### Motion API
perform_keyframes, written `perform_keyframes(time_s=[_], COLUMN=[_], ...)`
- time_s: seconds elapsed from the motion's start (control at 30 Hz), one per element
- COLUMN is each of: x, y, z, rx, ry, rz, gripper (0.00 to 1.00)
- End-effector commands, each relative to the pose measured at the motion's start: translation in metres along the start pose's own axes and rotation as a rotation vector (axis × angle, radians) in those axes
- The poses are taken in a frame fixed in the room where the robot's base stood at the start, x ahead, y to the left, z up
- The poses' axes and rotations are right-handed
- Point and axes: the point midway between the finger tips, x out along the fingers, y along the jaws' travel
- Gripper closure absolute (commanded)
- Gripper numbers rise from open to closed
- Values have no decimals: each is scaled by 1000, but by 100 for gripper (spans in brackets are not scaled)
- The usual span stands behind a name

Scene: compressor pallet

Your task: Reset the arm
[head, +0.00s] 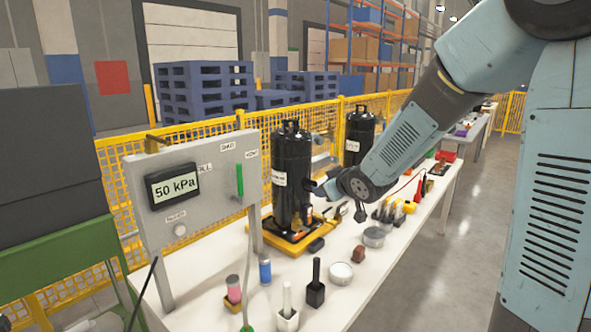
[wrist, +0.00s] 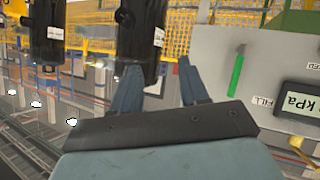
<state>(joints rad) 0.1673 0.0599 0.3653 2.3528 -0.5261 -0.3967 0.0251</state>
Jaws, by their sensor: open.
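My arm reaches in from the upper right in the head view, over the white table (head: 345,312). My gripper shows in the wrist view (wrist: 158,80), with its two fingers apart and nothing between them. In the head view the gripper end is near the nearer black compressor (head: 290,165), at its right side; I cannot tell whether they touch. That compressor stands upright on a yellow base (head: 290,243). A second black compressor (head: 359,130) stands behind, partly hidden by my arm. The wrist view is upside down and also shows black cylinders at its top.
A grey panel (head: 200,155) with a display (head: 173,186) reading 50 kPa and a green handle (head: 240,180) stands at the left. A yellow fence (head: 325,115) runs behind.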

Motion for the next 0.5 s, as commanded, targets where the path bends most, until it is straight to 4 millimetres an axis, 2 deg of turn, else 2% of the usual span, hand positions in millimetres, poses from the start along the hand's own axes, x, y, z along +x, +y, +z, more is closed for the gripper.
perform_keyframes(time_s=[0.03, 0.23, 0.5], x=[-15, -73, -162], y=[8, 31, 42], z=[0, 10, 30], rx=[5, 65, 203], ry=[-34, -184, -357], rz=[37, 155, 268], gripper=[56, 56, 56])
